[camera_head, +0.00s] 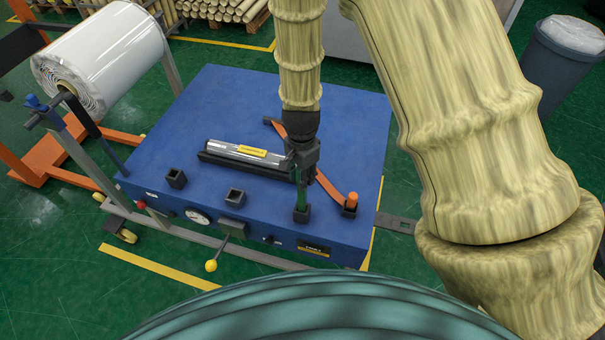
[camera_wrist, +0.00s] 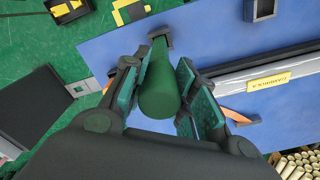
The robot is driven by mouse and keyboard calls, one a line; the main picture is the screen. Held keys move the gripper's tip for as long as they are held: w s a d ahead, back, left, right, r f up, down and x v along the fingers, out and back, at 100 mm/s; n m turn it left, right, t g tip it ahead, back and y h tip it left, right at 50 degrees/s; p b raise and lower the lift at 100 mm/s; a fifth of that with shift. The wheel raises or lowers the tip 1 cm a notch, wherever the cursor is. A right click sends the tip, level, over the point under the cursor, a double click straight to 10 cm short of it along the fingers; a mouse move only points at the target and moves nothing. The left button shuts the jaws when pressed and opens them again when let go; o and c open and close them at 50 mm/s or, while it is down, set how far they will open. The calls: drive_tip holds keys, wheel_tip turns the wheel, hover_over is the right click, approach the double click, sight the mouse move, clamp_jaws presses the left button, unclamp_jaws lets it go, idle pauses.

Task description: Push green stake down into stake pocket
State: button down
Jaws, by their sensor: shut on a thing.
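The green stake (camera_head: 301,196) stands upright in a dark square stake pocket (camera_head: 302,214) near the front right of the blue table (camera_head: 345,120). My gripper (camera_head: 303,168) is above the pocket, shut on the stake's upper part. In the wrist view the green stake (camera_wrist: 160,85) lies between the two finger pads (camera_wrist: 160,98), and its far end meets the pocket (camera_wrist: 160,37). How deep it sits in the pocket is hidden.
Two empty pockets (camera_head: 176,178) (camera_head: 235,197) stand left along the front edge. A silver wrapped roll (camera_head: 235,149) with a yellow label lies in a dark cradle behind them. An orange strap arm (camera_head: 330,187) ends in an orange-topped post (camera_head: 351,199) just right of my gripper.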

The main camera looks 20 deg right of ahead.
drive_tip(key=shift+f, duration=0.4)
drive_tip(key=c, duration=1.1)
unclamp_jaws()
drive_tip(key=shift+o, duration=0.2)
drive_tip(key=shift+r, duration=0.1)
drive_tip(key=shift+r, duration=5.9)
